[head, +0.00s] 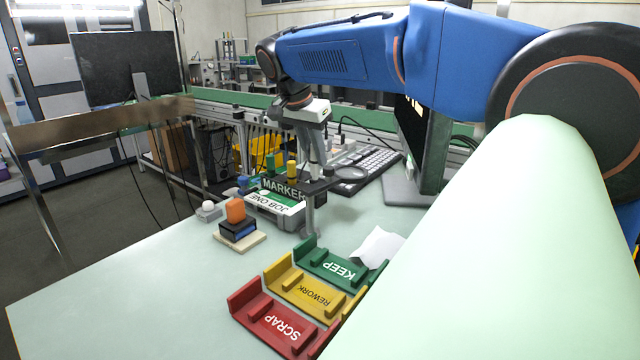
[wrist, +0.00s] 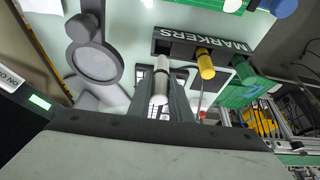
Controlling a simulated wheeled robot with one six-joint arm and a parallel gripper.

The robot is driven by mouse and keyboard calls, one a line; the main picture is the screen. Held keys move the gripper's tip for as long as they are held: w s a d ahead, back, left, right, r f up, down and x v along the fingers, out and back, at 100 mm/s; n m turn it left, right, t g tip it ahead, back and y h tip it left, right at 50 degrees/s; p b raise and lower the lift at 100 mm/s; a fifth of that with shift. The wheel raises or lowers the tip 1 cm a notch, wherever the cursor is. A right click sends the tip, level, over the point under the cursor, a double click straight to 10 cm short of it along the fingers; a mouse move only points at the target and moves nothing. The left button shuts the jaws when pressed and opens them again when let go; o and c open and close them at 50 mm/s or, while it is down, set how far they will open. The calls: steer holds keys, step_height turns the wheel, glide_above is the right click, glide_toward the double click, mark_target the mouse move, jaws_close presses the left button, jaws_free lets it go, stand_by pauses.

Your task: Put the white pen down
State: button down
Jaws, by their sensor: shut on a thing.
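The white pen (wrist: 160,82) stands between the two fingers of my gripper (wrist: 163,100) in the wrist view, seen nearly end-on. My gripper is shut on it and points down over the marker rack in the head view (head: 317,160). The dark rack, labelled MARKERS (wrist: 205,42), holds a yellow marker (wrist: 205,63) and a green marker (wrist: 243,70), which stand beside the white pen. I cannot tell whether the pen's lower end is in the rack, as the fingers and rack hide it.
A magnifier (wrist: 96,64) is close beside the gripper. Red SCRAP (head: 278,325), yellow REWORK (head: 306,291) and green KEEP (head: 335,265) trays lie in front, with crumpled paper (head: 378,246) nearby. The bench's left front is clear.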

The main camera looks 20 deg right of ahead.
mark_target(314, 175)
steer(key=shift+f, duration=3.15)
steer(key=c, duration=1.6)
jaws_free()
steer(key=shift+f, duration=0.1)
steer(key=v, duration=1.2)
steer(key=shift+s, duration=0.15)
